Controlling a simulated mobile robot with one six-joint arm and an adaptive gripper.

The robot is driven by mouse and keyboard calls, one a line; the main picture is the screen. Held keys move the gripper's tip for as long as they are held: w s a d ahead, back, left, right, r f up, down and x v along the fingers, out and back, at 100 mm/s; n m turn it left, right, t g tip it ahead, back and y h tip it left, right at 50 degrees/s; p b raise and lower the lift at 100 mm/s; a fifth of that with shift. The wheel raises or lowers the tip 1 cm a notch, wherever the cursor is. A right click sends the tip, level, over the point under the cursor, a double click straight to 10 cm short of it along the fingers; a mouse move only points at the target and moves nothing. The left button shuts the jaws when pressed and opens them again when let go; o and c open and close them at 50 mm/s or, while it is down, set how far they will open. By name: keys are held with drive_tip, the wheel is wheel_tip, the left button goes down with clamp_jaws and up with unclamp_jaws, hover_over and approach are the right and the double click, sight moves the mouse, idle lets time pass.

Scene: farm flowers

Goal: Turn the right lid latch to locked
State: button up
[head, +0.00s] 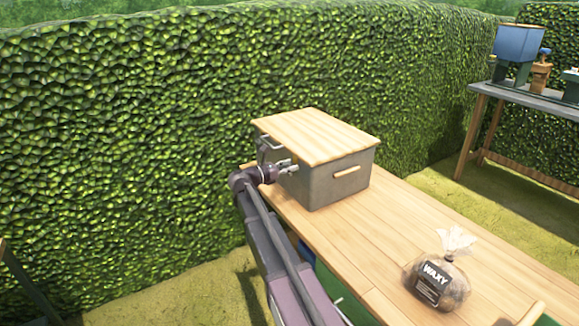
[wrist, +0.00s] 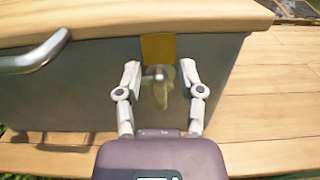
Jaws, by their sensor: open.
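A grey box (head: 325,188) with a pale wooden lid (head: 315,135) stands on the wooden table. In the wrist view the box wall (wrist: 80,95) faces my gripper, under the lid's edge (wrist: 100,20). A yellow plate (wrist: 158,48) sits on the wall just below the lid. Below it is a yellowish latch (wrist: 161,93) with a small metal pin, pointing roughly downward. My gripper (wrist: 160,72) is open, with one finger on each side of the latch; contact is not visible. In the head view my gripper (head: 288,167) is at the box's left face, and the latch is hidden.
A metal handle (wrist: 38,57) projects from the wall left of the latch. A bag marked WAXY (head: 437,283) lies on the table (head: 420,220) toward the front right. A tall hedge (head: 130,130) stands close behind. Another table (head: 530,98) with a blue hopper (head: 519,43) is far right.

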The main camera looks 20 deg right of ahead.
drive_tip(key=shift+d, duration=0.15)
clamp_jaws()
drive_tip(key=shift+s+m, duration=0.1)
drive_tip(key=shift+m, duration=0.4)
drive_tip(key=m, duration=0.3)
drive_tip(key=shift+s+f+m, duration=0.1)
drive_tip(key=shift+s+m, duration=0.2)
drive_tip(key=m, duration=0.3)
drive_tip(key=m+b, duration=0.1)
drive_tip(key=m, duration=0.2)
drive_tip(key=s+f+m, duration=0.1)
drive_tip(key=m, duration=0.2)
drive_tip(key=shift+d+f, duration=0.1)
drive_tip(key=shift+d, duration=0.05)
drive_tip(key=m, duration=0.2)
drive_tip(key=m+b, duration=0.1)
drive_tip(key=m, duration=0.1)
drive_tip(key=shift+f, duration=0.3)
drive_tip(key=shift+m, duration=0.3)
